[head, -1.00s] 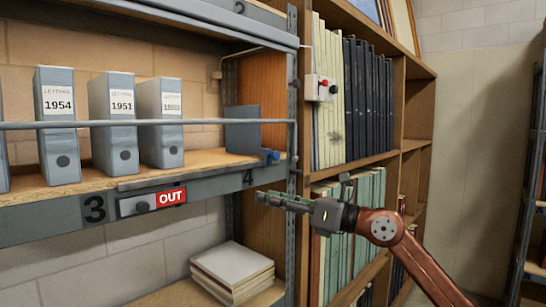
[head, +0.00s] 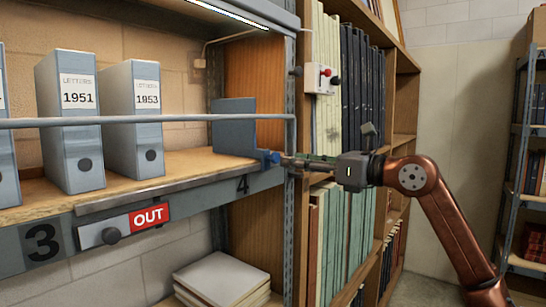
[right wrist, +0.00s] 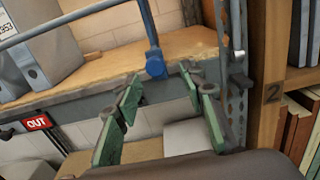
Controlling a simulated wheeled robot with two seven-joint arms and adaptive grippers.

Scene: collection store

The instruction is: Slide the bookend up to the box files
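The blue-grey bookend (head: 233,128) stands upright on the wooden shelf, near its right end. Its blue tab (head: 270,160) sticks out past the shelf's front edge. Grey box files labelled 1951 (head: 78,120) and 1953 (head: 147,118) stand to the left, with a gap of bare shelf between 1953 and the bookend. My right gripper (head: 288,161) is at the tab, just right of it. In the right wrist view its green-padded fingers are spread, with the blue tab (right wrist: 156,65) just beyond and between the tips. Contact is not clear. My left gripper is not in view.
A metal rail (head: 180,118) runs across the shelf's front, above the tab. A slotted upright (head: 291,215) stands close by my right gripper. A red OUT sign (head: 149,216) is on the shelf edge. A bookcase (head: 403,100) stands at right.

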